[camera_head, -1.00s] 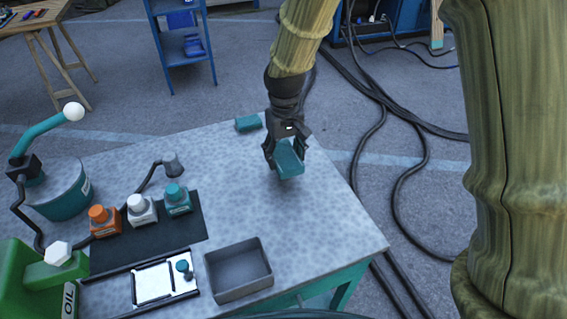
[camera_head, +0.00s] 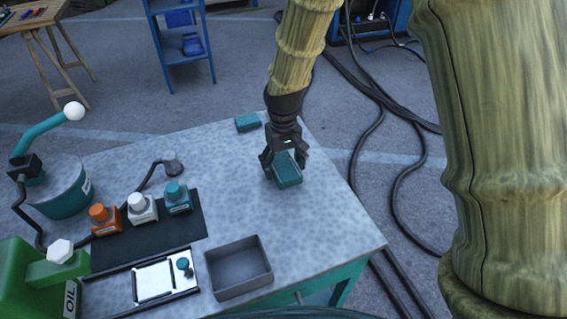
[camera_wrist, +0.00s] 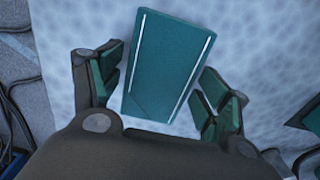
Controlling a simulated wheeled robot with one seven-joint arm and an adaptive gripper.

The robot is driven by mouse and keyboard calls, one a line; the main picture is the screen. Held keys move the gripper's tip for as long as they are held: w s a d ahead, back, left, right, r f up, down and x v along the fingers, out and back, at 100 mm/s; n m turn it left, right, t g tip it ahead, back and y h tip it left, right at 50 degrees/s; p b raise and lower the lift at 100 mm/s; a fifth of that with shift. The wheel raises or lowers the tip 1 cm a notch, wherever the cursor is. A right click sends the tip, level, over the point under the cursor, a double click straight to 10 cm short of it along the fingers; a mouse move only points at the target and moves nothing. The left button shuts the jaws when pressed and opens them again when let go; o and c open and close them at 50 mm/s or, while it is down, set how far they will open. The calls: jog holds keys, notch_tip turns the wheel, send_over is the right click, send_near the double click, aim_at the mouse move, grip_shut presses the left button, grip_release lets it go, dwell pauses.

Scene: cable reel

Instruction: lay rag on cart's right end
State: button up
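The rag (camera_head: 287,170) is a folded teal rectangle on the right part of the speckled grey cart top (camera_head: 330,222). In the wrist view the rag (camera_wrist: 168,62) shows two white stripes along its long sides. My gripper (camera_head: 284,162) is right over the rag, one finger on each side. In the wrist view the fingers of my gripper (camera_wrist: 165,88) are spread, with gaps between their teal pads and the rag. The rag looks flat on the cart; whether its underside fully touches is hard to tell.
A small teal block (camera_head: 248,122) lies near the cart's back edge. A grey open bin (camera_head: 239,268) stands at the front, and a dark mat (camera_head: 150,240) with several capped bottles lies left. Black cables (camera_head: 372,135) run on the floor beyond the right edge.

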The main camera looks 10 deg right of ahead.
aim_at(283, 166)
dwell(0.3)
notch_tip(283, 166, up, 12)
jog(key=b, duration=0.1)
jog(key=shift+r, duration=0.15)
dwell(0.4)
